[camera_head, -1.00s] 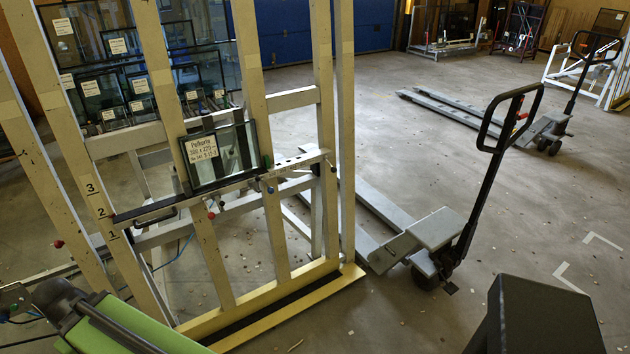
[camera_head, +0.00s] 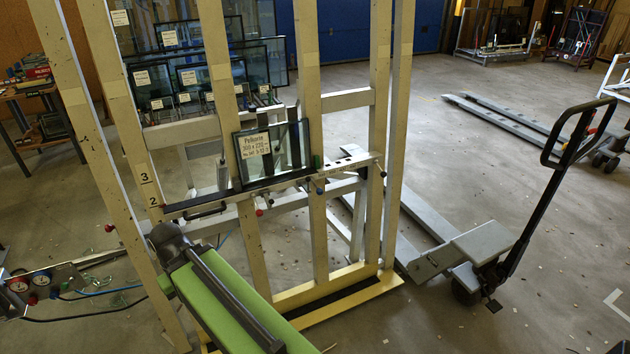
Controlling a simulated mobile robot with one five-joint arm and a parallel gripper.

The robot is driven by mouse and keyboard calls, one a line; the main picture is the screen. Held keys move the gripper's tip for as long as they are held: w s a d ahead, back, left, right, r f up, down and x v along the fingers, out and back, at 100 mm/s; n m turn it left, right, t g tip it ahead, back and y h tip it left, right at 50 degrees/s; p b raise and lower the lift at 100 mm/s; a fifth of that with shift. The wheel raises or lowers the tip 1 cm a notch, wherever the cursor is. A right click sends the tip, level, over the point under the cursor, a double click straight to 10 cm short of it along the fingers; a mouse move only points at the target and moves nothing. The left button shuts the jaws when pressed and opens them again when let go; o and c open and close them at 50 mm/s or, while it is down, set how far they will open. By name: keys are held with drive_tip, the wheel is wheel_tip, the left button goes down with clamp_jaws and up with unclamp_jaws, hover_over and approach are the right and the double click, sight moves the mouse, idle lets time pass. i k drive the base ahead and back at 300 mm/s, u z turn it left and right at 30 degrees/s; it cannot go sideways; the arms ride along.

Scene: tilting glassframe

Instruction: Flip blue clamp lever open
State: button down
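A small blue knob (camera_head: 319,190), which looks like the blue clamp lever, sits on the rail just below and right of the framed glass pane (camera_head: 273,152). It is too small to tell its position. The labelled pane stands upright on the ledge of the cream tilting frame (camera_head: 311,100). A green clamp piece (camera_head: 316,161) is at the pane's lower right corner, and a red knob (camera_head: 259,212) hangs below the rail to the left. My green and black arm is at lower left, in front of the frame. My gripper cannot be made out.
A pallet truck (camera_head: 480,243) stands right of the frame with its forks reaching behind it. Several glass panes (camera_head: 190,77) lean behind. Gauges and hoses (camera_head: 40,278) are at lower left. The floor (camera_head: 400,325) at front right is mostly clear.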

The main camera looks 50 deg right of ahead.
sight(320, 192)
drive_tip(key=i, duration=0.85)
drive_tip(key=z, duration=0.05)
